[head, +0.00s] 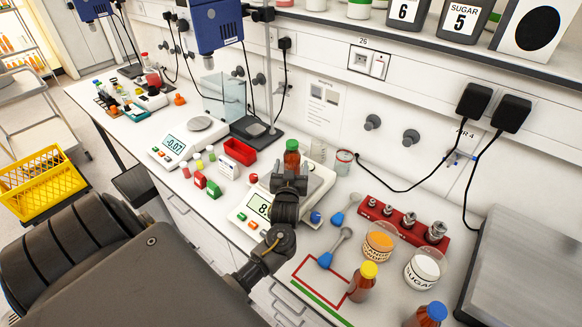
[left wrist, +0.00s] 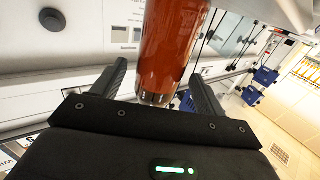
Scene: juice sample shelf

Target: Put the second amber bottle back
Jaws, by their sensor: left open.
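An amber bottle with a green cap (head: 291,158) stands upright at the weighing scale (head: 320,182), whose display reads about 8 and is partly covered by my arm. My left gripper (head: 289,184) is at this bottle, with its fingers open. In the left wrist view, the amber bottle (left wrist: 172,45) lies between the two spread fingers of the gripper (left wrist: 158,72); contact cannot be made out. A second amber bottle with a yellow cap (head: 362,284) stands at the right edge of a red-and-green outlined area (head: 308,268). A third, blue-capped amber bottle (head: 430,315) is cut by the bottom edge.
Blue-handled scoops (head: 338,245), an orange-filled tub (head: 378,246), a sugar tub (head: 422,270) and a red weight block (head: 402,222) crowd the right side. A glass beaker (head: 343,162) stands behind the scale.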

